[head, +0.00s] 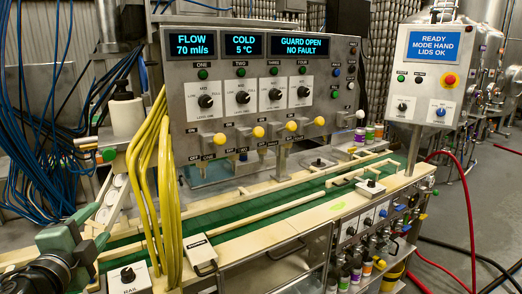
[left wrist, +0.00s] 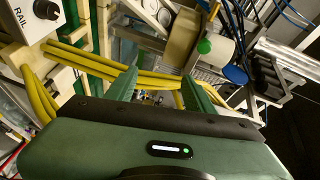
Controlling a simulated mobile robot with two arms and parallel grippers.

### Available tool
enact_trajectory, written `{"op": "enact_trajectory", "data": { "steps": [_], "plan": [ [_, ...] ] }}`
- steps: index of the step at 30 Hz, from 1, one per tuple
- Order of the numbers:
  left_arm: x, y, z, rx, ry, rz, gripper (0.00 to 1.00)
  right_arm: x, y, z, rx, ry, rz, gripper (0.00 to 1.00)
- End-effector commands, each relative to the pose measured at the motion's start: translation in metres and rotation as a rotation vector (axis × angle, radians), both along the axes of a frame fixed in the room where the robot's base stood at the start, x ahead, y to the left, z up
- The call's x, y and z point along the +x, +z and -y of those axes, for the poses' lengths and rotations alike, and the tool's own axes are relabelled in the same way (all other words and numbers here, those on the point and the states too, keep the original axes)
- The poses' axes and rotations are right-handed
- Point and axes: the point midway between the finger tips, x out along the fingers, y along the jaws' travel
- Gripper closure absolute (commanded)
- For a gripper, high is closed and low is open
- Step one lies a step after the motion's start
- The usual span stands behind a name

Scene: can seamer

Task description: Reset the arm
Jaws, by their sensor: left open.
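My left gripper (head: 99,226) is green and comes in at the lower left of the head view. It is beside the left end of the machine, close to the bundle of yellow hoses (head: 158,195). In the left wrist view the two green fingers of the left gripper (left wrist: 161,76) stand apart. No object is clearly held between them. Yellow hoses (left wrist: 95,68) cross behind the fingers; I cannot tell whether they touch. My right gripper is not in view.
A green conveyor (head: 215,222) with cream rails runs across the machine below the control panel (head: 265,95). A RAIL knob box (head: 130,277) is right of the gripper. Blue cables (head: 50,100) hang at the left. Red hose (head: 440,170) and open floor lie right.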

Motion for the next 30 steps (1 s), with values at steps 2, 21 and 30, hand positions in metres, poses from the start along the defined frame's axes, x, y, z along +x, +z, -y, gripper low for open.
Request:
{"op": "enact_trajectory", "data": {
  "steps": [2, 21, 30],
  "plan": [
    [-0.002, -0.025, 0.013, -0.061, -0.004, -0.040, 0.47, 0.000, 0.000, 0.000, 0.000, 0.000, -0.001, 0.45],
    [-0.172, -0.296, 0.112, -0.859, 0.420, -0.677, 0.47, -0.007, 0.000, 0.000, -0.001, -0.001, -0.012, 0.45],
    [-0.270, -0.351, 0.133, -1.055, 0.698, -0.897, 0.47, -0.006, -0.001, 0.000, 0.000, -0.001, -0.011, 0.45]
  ]
}}
